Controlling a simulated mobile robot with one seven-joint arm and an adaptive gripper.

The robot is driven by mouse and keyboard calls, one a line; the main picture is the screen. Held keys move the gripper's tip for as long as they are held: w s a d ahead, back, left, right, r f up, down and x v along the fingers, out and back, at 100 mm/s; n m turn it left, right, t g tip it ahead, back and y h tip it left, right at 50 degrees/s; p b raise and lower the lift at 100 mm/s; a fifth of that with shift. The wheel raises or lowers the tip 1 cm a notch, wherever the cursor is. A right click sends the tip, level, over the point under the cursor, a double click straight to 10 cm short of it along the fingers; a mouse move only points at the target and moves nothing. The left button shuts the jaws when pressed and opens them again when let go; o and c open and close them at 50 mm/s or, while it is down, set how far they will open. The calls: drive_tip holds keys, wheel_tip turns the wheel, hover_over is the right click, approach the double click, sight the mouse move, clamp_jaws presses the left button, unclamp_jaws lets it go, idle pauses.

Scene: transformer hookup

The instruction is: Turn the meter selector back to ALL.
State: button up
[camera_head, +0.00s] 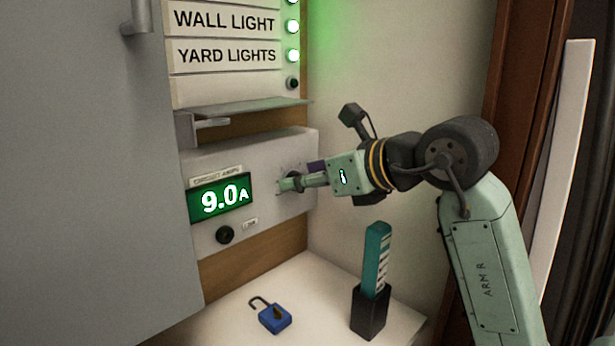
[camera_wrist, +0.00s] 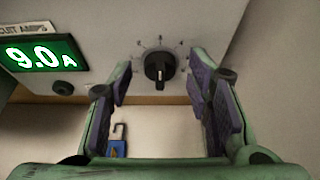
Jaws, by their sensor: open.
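The meter selector is a black knob (camera_wrist: 159,67) with a light pointer mark, set in a ring of small labels on the grey meter panel (camera_wrist: 110,30). The mark points down in the wrist view. In the head view my gripper hides the knob. My gripper (camera_head: 283,182) is at the panel's right part. In the wrist view my open gripper (camera_wrist: 163,92) has a purple-padded finger on each side of the knob, with gaps to it. The green display (camera_head: 222,198) on the panel reads 9.0A.
A grey shelf (camera_head: 245,106) juts out above the panel. Below, a blue padlock (camera_head: 274,317) lies on the white ledge (camera_head: 310,275), near a teal item in a black holder (camera_head: 370,311). A grey cabinet door (camera_head: 90,180) stands at left. Labelled rows with green lights are above.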

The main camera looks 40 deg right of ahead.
drive_tip(key=shift+c, duration=0.5)
clamp_jaws()
drive_tip(key=shift+f+n+b, duration=0.2)
drive_tip(key=shift+n+b, duration=0.1)
drive_tip(key=shift+b, duration=0.2)
drive_tip(key=shift+a+f+n+t+h+b, duration=0.25)
drive_tip(key=shift+n+t+h+b, duration=0.65)
drive_tip(key=shift+n+b, duration=1.55)
drive_tip(key=shift+a+f+n+t+h+b, duration=0.25)
drive_tip(key=shift+n+h+b, duration=1.3)
drive_tip(key=shift+b, duration=1.55)
drive_tip(key=shift+a+f+n+t+h+b, duration=0.15)
drive_tip(key=shift+n+t+h+b, duration=0.65)
drive_tip(key=shift+n+b, duration=1.75)
drive_tip(key=shift+b, duration=0.35)
drive_tip(key=shift+r, duration=0.1)
